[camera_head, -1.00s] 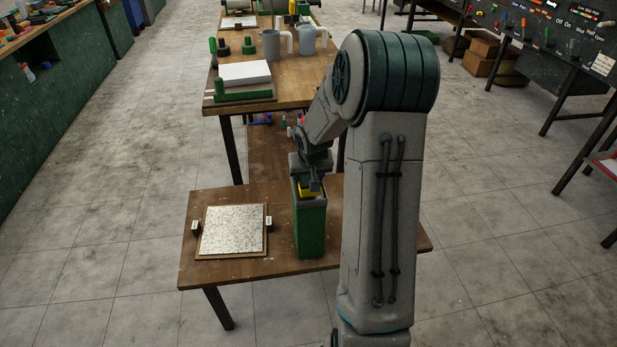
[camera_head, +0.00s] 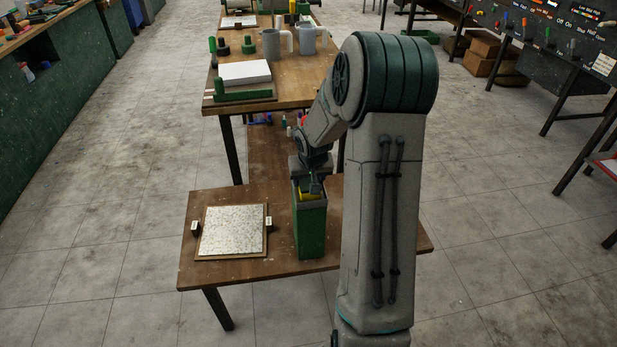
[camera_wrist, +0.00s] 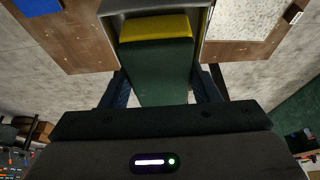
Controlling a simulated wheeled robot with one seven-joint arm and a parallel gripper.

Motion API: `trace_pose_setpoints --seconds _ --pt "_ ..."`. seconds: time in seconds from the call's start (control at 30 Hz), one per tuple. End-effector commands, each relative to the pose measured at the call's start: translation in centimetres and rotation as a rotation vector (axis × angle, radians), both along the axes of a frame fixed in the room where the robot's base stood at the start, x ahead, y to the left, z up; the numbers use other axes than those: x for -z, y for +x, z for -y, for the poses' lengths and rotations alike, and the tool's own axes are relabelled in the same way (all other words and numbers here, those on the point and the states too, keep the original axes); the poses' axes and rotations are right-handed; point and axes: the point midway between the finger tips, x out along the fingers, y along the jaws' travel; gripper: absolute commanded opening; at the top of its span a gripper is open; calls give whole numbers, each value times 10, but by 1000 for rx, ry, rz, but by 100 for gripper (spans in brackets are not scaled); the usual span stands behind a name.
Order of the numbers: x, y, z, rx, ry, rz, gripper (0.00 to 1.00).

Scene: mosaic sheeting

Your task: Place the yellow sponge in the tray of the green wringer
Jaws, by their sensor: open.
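The green wringer (camera_head: 311,235) stands upright on the near table, with a grey tray at its top. The yellow sponge (camera_head: 306,197) is at the tray, low between its walls. In the wrist view the sponge's yellow part (camera_wrist: 155,28) shows inside the grey tray rim (camera_wrist: 205,25), with a dark green slab against it that runs back between my fingers. My gripper (camera_wrist: 163,80) is open, one finger on each side of the green slab. My gripper also shows above the wringer in the head view (camera_head: 315,187). Whether the sponge rests on the tray floor is hidden.
A framed speckled mosaic sheet (camera_head: 232,231) lies left of the wringer on the near wooden table (camera_head: 200,274). A farther table (camera_head: 285,93) holds a white tile stack (camera_head: 244,73) and grey jugs (camera_head: 274,44). My arm hides the near table's right part.

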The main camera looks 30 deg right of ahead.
Motion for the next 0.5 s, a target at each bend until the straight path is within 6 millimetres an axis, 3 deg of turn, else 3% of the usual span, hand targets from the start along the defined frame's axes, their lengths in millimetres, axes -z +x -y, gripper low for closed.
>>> trace_pose_setpoints --seconds 0.03,0.5 --pt "-18 2 2 1 -8 17 75" --pt "-100 -32 -8 2 -7 16 76"
